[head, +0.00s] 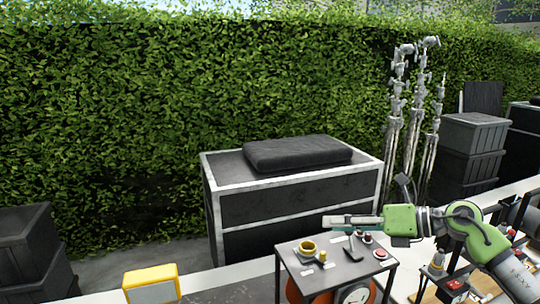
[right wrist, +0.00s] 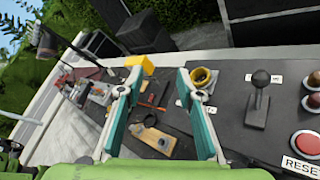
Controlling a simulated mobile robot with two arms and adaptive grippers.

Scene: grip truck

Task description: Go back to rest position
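My right gripper (head: 340,222) reaches in from the right in the head view, held above a small control stand. In the right wrist view its two teal fingers (right wrist: 160,93) are spread apart with nothing between them. The control stand (head: 318,279) has a dark top with a yellow ring-shaped part, a lever, knobs and a red button. My left gripper does not show in either view.
A black case with white edges (head: 300,202) stands behind, with a dark cushion (head: 297,153) on top. Silver stands (head: 393,130) and stacked grey crates (head: 470,150) are at the right. A yellow box (head: 151,284) sits at the lower left. A hedge (head: 180,90) closes the back.

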